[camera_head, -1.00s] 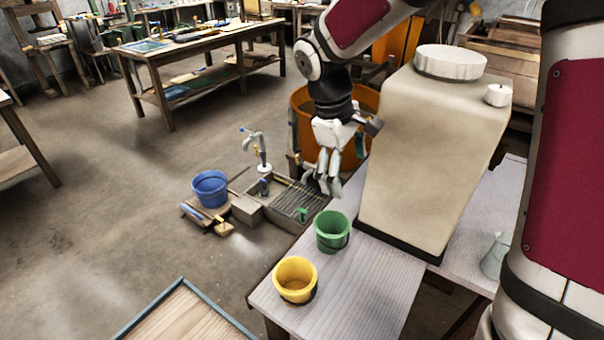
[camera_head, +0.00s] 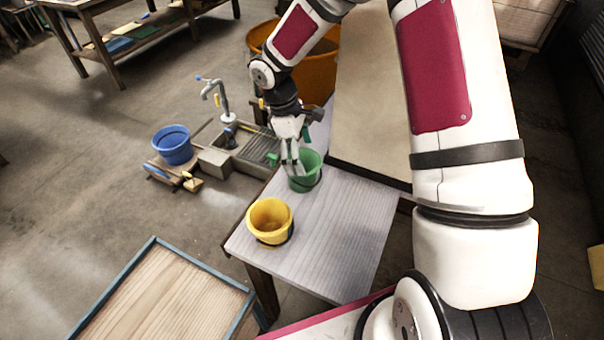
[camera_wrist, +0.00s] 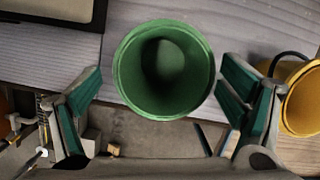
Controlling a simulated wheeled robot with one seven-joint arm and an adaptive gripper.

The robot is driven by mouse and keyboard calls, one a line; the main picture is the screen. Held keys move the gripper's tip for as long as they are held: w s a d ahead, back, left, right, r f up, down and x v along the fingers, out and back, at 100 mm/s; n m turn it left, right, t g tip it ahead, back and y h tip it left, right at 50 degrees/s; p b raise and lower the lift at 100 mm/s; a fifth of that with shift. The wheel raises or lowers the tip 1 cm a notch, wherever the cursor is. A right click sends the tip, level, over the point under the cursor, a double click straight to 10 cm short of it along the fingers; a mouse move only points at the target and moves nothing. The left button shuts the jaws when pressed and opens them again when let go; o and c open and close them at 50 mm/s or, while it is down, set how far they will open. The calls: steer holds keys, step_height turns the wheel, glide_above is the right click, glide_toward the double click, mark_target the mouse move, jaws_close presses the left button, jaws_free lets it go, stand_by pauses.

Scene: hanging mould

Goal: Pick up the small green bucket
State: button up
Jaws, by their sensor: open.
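The small green bucket (camera_head: 308,172) stands upright on the grey plank table (camera_head: 340,222), near its far left edge. My gripper (camera_head: 292,166) is just above and in front of the bucket in the head view and partly hides it. In the wrist view, the green bucket (camera_wrist: 165,75) is seen from above, its round mouth open and its inside empty. My gripper's two fingers (camera_wrist: 162,105) are spread wide, one on each side of the bucket, with a gap on both sides. I cannot tell how far the fingertips are above the rim.
A yellow bucket (camera_head: 270,220) stands close by on the same table, and a beige block (camera_head: 368,95) stands behind. A large orange tub (camera_head: 315,72) is behind my arm.

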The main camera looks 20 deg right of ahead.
steer(key=shift+a+x, duration=0.15)
steer(key=shift+x, duration=1.5)
steer(key=shift+a+x, duration=0.2)
steer(key=shift+x, duration=1.5)
steer(key=shift+c, duration=0.6)
steer(key=c, duration=1)
